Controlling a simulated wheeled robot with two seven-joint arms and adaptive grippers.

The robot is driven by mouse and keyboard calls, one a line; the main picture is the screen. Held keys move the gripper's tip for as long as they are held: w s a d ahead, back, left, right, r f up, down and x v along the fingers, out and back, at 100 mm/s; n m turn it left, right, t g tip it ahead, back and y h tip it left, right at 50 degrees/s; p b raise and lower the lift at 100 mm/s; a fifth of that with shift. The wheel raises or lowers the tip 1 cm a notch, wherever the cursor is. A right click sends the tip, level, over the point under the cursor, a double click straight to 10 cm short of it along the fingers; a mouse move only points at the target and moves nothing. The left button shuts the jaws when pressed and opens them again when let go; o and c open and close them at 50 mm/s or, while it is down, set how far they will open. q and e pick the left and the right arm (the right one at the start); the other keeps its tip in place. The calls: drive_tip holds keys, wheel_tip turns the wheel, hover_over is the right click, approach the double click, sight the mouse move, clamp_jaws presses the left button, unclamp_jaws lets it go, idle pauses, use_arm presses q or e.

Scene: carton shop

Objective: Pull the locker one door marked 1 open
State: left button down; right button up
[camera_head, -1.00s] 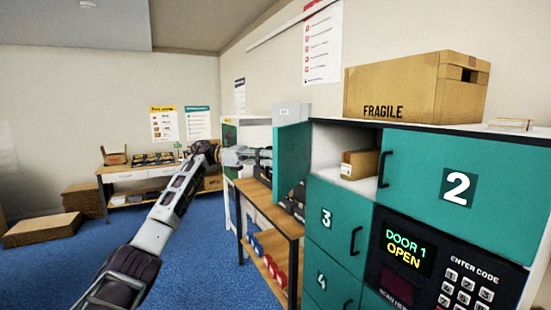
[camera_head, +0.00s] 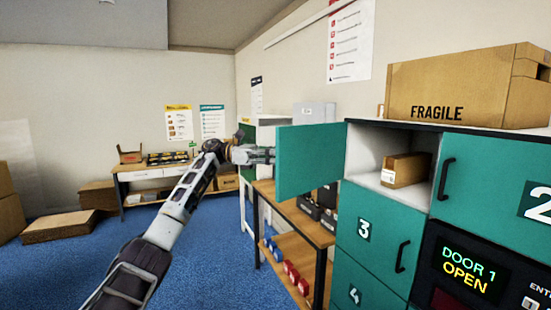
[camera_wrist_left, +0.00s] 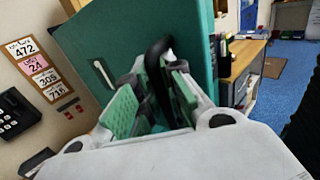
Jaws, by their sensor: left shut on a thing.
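The locker one door (camera_head: 310,160) is a teal panel standing swung open, with its hinge side at the locker's left. Its number is not visible. My left gripper (camera_head: 266,156) is at the door's far left edge in the head view. In the left wrist view the left gripper (camera_wrist_left: 152,100) has its green-padded fingers around the black door handle (camera_wrist_left: 158,68), shut on it. The open compartment (camera_head: 362,160) is white inside and holds a small brown carton (camera_head: 406,170). My right gripper is not in view.
Teal doors 3 (camera_head: 380,225) and 2 (camera_head: 497,185) are closed. The keypad display (camera_head: 466,270) reads "DOOR 1 OPEN". A FRAGILE carton (camera_head: 460,88) sits on top of the locker. A wooden bench (camera_head: 305,225) stands behind the open door.

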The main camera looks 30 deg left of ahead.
use_arm(q)
drive_tip(key=shift+w+a+r, duration=0.1)
drive_tip(key=shift+a+r, duration=0.2)
drive_tip(key=shift+a, duration=0.05)
drive_tip(key=c, duration=1.5)
unclamp_jaws()
drive_tip(key=shift+w+d, duration=0.1)
drive_tip(key=shift+d, duration=0.1)
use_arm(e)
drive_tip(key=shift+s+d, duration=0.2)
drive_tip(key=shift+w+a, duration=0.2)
use_arm(q)
drive_tip(key=shift+a, duration=0.25)
drive_tip(key=shift+f+v, duration=0.15)
drive_tip(key=shift+v, duration=2.75)
drive_tip(key=shift+f+v, duration=0.15)
drive_tip(key=shift+v, duration=2.7)
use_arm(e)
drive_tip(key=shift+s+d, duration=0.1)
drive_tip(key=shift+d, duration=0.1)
